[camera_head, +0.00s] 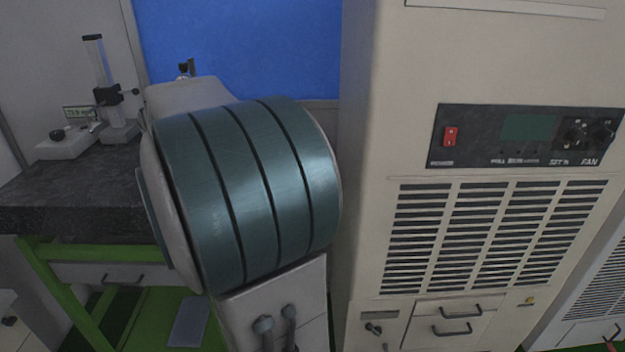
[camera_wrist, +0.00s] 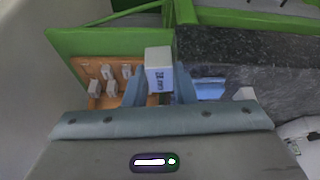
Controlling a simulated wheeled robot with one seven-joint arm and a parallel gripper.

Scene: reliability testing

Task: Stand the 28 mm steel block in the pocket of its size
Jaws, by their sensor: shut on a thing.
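My gripper (camera_wrist: 159,86) shows in the wrist view. Its two blue-grey fingers are shut on a pale steel block (camera_wrist: 159,75). The gripper, block and tray do not show in the head view.
A dark granite slab (camera_wrist: 270,83) lies right of the gripper; it also shows in the head view (camera_head: 75,190), bearing a gauge stand (camera_head: 112,100). A blue object (camera_wrist: 209,88) is beside the right finger. A tall beige cabinet (camera_head: 390,120) stands at right.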

